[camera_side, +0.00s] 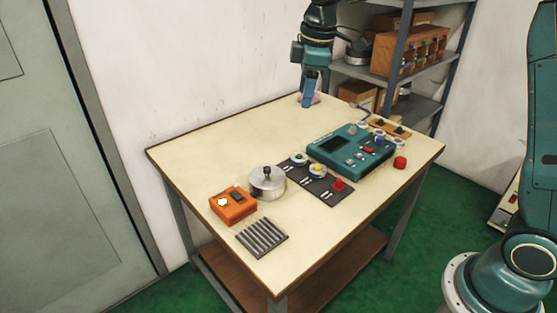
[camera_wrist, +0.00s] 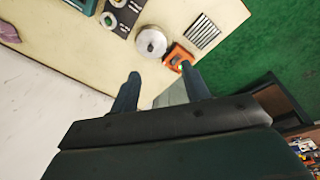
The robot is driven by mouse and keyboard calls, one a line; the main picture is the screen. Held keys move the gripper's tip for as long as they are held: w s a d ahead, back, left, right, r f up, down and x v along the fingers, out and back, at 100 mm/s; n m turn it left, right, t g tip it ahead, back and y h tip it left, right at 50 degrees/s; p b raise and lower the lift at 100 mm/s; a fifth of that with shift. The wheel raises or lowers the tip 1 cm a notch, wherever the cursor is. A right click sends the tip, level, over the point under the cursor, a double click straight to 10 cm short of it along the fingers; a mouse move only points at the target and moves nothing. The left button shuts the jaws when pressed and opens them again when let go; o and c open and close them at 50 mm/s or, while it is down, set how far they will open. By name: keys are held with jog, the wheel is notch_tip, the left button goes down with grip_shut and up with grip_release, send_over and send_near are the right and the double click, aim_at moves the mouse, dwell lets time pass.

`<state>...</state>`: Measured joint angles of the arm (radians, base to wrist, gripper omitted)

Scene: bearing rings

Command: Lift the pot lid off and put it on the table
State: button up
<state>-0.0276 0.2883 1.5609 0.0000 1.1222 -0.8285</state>
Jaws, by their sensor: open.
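A round metal pot (camera_side: 266,187) stands on the table (camera_side: 220,147), with its lid on top and a dark knob on the lid (camera_side: 266,173). The pot also shows from above in the wrist view (camera_wrist: 151,43), with the lid's knob near its middle. My gripper (camera_side: 309,98) is high at the back of the table, well away from the pot. In the wrist view my gripper (camera_wrist: 162,75) has its two fingers spread apart with nothing between them.
An orange box (camera_side: 232,205) stands left of the pot, and a ribbed dark rack (camera_side: 262,238) lies in front. A dark mat (camera_side: 318,181) with small items and a teal device (camera_side: 351,149) are to the right. The table's back left is clear.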

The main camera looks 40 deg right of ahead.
jog(key=w+f+n+g, duration=0.1)
jog(key=w+f+n, duration=0.1)
jog(key=w+f, duration=0.45)
jog(key=n+g, duration=0.1)
jog(key=n, duration=0.2)
send_over(267, 168)
notch_tip(267, 168, down, 7)
jog(key=shift+s+f, duration=0.15)
jog(key=shift+f, duration=0.1)
jog(key=shift+f, duration=0.1)
notch_tip(267, 168, down, 7)
jog(key=shift+f, duration=0.65)
jog(key=shift+f, duration=0.1)
jog(key=shift+f, duration=2.5)
